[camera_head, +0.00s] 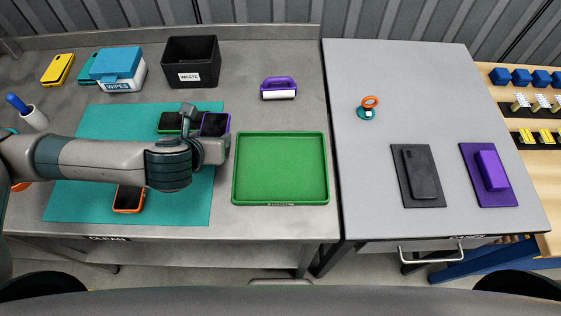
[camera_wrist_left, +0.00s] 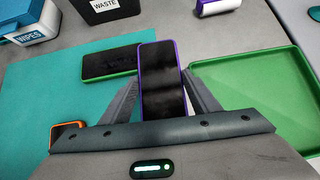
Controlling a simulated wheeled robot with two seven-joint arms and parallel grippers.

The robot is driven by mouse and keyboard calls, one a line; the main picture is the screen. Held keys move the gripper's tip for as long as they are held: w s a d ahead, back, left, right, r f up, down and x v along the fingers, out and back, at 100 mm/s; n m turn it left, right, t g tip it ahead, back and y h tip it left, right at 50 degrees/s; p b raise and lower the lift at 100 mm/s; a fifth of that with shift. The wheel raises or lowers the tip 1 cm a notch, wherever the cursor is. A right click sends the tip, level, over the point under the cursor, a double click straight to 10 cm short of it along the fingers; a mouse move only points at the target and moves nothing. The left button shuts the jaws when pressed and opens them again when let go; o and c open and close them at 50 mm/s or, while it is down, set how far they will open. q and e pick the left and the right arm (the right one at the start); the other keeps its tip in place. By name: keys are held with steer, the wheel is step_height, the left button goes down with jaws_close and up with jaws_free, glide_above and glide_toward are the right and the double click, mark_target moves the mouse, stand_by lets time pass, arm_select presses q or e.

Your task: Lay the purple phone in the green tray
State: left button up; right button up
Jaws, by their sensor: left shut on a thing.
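The purple phone (camera_head: 215,124) is a dark-screened phone with a purple edge. In the left wrist view the phone (camera_wrist_left: 162,75) stands out between the two fingers of my left gripper (camera_wrist_left: 160,100), which is shut on it. In the head view my left gripper (camera_head: 208,140) is over the right edge of the teal mat, just left of the green tray. The green tray (camera_head: 281,203) is empty and lies flat on the grey table; its left part also shows in the left wrist view (camera_wrist_left: 238,68). My right gripper is in neither view.
A green-edged phone (camera_head: 170,122) and an orange-edged phone (camera_head: 129,199) lie on the teal mat (camera_head: 70,205). A wipes box (camera_head: 118,70), a black waste bin (camera_head: 191,63) and a purple roller (camera_head: 278,88) stand behind.

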arm_select(q)
steer(key=s+d+r+m+h+p, duration=0.1)
steer(key=s+d+r+p, duration=0.3)
steer(key=s+d, duration=0.5)
steer(key=s+d+r+m+h+p, duration=0.2)
steer(key=s+d+r+p, duration=0.2)
steer(key=s+d+p, duration=0.4)
steer(key=shift+s+d+m+g, duration=0.3)
steer(key=shift+s+d+m, duration=0.1)
steer(key=shift+d, duration=0.3)
steer(key=shift+w, duration=0.1)
steer(key=w+f+b, duration=0.2)
steer(key=w, duration=0.1)
steer(key=w+a+f+b, duration=0.1)
steer(key=w+f+b, duration=0.1)
steer(key=w, duration=0.2)
steer(key=w+a+f+b, duration=0.1)
steer(key=w+f+b, duration=0.1)
steer(key=w+f, duration=0.1)
steer(key=shift+w, duration=0.7)
